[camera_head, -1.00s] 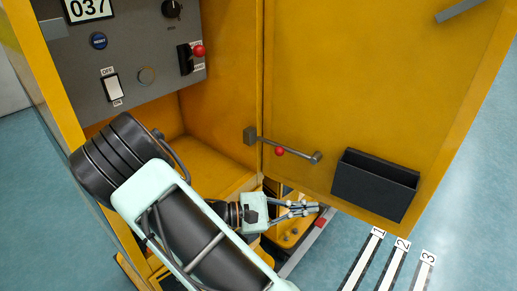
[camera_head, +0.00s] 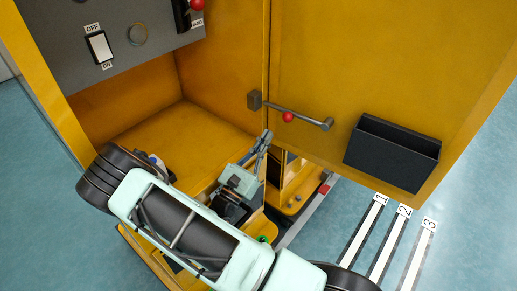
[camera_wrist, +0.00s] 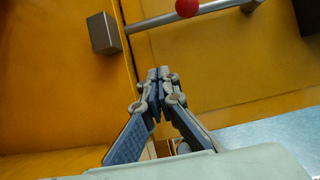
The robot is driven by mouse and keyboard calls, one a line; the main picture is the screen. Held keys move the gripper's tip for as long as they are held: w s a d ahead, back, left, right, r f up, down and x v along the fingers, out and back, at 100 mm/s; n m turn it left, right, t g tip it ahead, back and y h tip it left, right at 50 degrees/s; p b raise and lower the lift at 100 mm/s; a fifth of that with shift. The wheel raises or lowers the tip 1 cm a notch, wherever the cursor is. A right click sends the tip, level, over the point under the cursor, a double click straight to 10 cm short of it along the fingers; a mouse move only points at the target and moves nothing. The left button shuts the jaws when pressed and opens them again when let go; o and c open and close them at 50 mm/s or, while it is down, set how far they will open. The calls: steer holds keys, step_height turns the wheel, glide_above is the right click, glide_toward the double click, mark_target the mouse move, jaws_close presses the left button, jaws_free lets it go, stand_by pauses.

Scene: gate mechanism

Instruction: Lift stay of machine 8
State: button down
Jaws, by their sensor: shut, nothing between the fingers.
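The stay is a thin grey rod (camera_head: 305,116) with a red ball (camera_head: 288,117) partway along it. It runs from a small grey block (camera_head: 254,100) at the hinge-side edge to the right across the yellow door, sloping slightly down in the head view. In the wrist view the rod (camera_wrist: 190,16) and red ball (camera_wrist: 187,7) show at the top, beyond my fingertips. My gripper (camera_head: 266,139) points up just below the block and rod, apart from them in the picture. In the wrist view my gripper (camera_wrist: 160,74) is shut and empty.
The yellow cabinet (camera_head: 150,115) stands open at left, with a grey control panel (camera_head: 110,30) above. A black bin (camera_head: 392,152) is fixed to the door (camera_head: 380,60) right of the stay. Floor strips numbered 1 to 3 lie at lower right.

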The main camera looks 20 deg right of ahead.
mark_target(291, 116)
steer(key=x, duration=0.4)
steer(key=shift+s+d, duration=0.1)
steer(key=shift+s+a+r, duration=0.1)
steer(key=shift+a+r, duration=0.15)
steer(key=shift+r, duration=0.75)
steer(key=shift+s+a+r, duration=0.1)
steer(key=shift+a+r, duration=0.1)
steer(key=shift+r, duration=0.75)
steer(key=shift+r, duration=0.1)
steer(key=shift+r+m+g+h, duration=0.3)
steer(key=shift+r+m, duration=0.2)
steer(key=shift+m, duration=0.1)
step_height(291, 116, up, 7)
steer(key=m+g+h+p, duration=0.1)
steer(key=m+g+p, duration=0.1)
steer(key=m, duration=0.1)
steer(key=m+g+p, duration=0.2)
steer(key=m+p, duration=0.1)
steer(key=m, duration=0.1)
steer(key=shift+s+d+f+h, duration=0.1)
steer(key=shift+s+h, duration=0.05)
steer(key=shift+h, duration=0.25)
steer(key=shift+s+d+r+m+g+p, duration=0.2)
steer(key=shift+r+m+g+p, duration=0.35)
steer(key=shift+m, duration=0.4)
steer(key=shift+s+d+r+m+g+p, duration=0.15)
steer(key=shift+s+r+m+g+p, duration=0.2)
steer(key=shift+r+m, duration=0.5)
steer(key=shift+w+f, duration=0.1)
steer(key=shift+f, duration=0.05)
